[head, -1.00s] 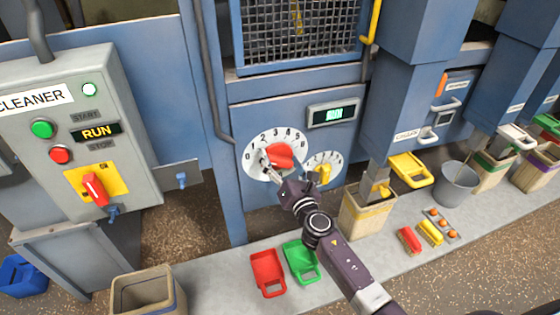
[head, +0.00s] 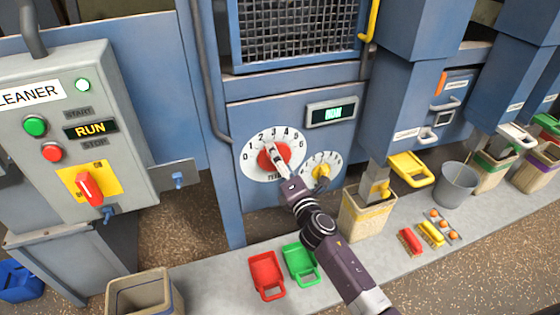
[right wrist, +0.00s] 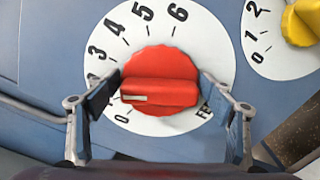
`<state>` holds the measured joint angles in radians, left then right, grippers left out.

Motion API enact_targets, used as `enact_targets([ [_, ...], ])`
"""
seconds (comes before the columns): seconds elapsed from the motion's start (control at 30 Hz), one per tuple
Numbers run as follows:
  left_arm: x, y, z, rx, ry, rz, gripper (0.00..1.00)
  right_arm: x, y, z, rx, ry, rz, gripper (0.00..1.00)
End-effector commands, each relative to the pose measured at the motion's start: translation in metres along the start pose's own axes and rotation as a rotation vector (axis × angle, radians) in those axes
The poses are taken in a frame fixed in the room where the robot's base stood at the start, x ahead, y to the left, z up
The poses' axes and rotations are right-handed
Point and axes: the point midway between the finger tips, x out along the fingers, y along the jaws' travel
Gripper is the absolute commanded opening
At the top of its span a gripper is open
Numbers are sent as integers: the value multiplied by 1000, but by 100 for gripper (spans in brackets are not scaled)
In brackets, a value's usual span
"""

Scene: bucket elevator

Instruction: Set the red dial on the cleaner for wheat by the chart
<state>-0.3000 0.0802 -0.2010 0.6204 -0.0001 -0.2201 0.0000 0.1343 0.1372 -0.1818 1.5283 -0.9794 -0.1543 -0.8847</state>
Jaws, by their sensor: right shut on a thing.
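The red dial (head: 268,158) is a round knob with a raised bar, on a white numbered plate (head: 249,160) on the blue cleaner panel. It fills the middle of the right wrist view (right wrist: 160,84). The white mark on its bar points left, towards the low numbers near 0; a finger hides part of the scale there. My right gripper (head: 273,151) is shut on the red dial, with one finger at each end of the bar in the right wrist view (right wrist: 158,95). No chart can be made out. My left gripper is not in view.
A smaller yellow dial (head: 321,171) sits just right of the red dial. A display (head: 331,113) with green lettering is above it. The cleaner's control box (head: 130,185) stands left, its screen reading RUN. Red (head: 266,272) and green (head: 299,262) scoops lie below.

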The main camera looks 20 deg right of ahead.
Motion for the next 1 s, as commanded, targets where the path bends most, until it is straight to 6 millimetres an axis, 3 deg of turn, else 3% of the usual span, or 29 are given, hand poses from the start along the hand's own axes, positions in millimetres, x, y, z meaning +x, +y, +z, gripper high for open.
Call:
enact_targets([
  [0.43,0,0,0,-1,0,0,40,0,0,0,12,0,-1,51],
  [0.47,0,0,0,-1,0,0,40,0,0,0,12,0,-1,76],
  [0.53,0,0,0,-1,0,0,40,0,0,0,11,0,-1,84],
  [0.87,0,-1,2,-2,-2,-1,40,-2,-1,0,11,0,-1,84],
  [1.0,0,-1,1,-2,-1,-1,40,-14,-2,0,10,1,-2,84],
])
